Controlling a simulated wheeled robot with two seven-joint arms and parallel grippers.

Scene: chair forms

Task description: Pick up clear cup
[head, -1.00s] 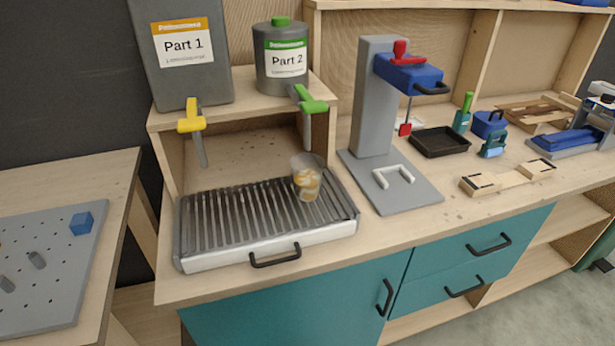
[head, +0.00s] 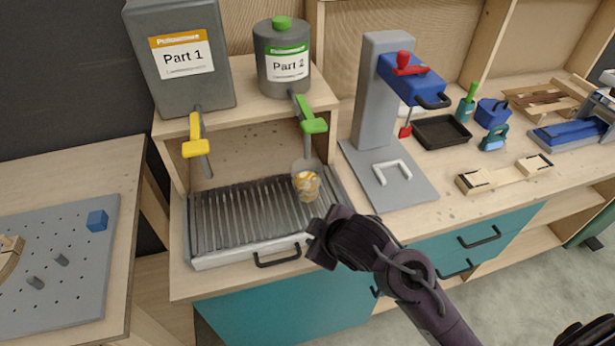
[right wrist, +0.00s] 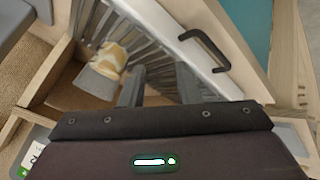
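The clear cup (head: 306,182) holds an orange-and-white swirled content and stands on the slatted grill tray (head: 240,219), near its right end, below the green tap. In the right wrist view the cup (right wrist: 103,64) appears left of my right gripper (right wrist: 158,82), apart from it. The gripper's two dark fingers are spread with nothing between them. In the head view my right gripper (head: 318,240) is in front of the tray's front edge, below and slightly right of the cup; its fingertips are hard to make out there. My left gripper is not in view.
Part 1 (head: 183,60) and Part 2 (head: 290,70) containers stand on the shelf above, with a yellow tap (head: 197,148) and a green tap (head: 313,124) hanging down. A grey press stand (head: 380,100) is right of the cup. The tray has a black handle (head: 278,257).

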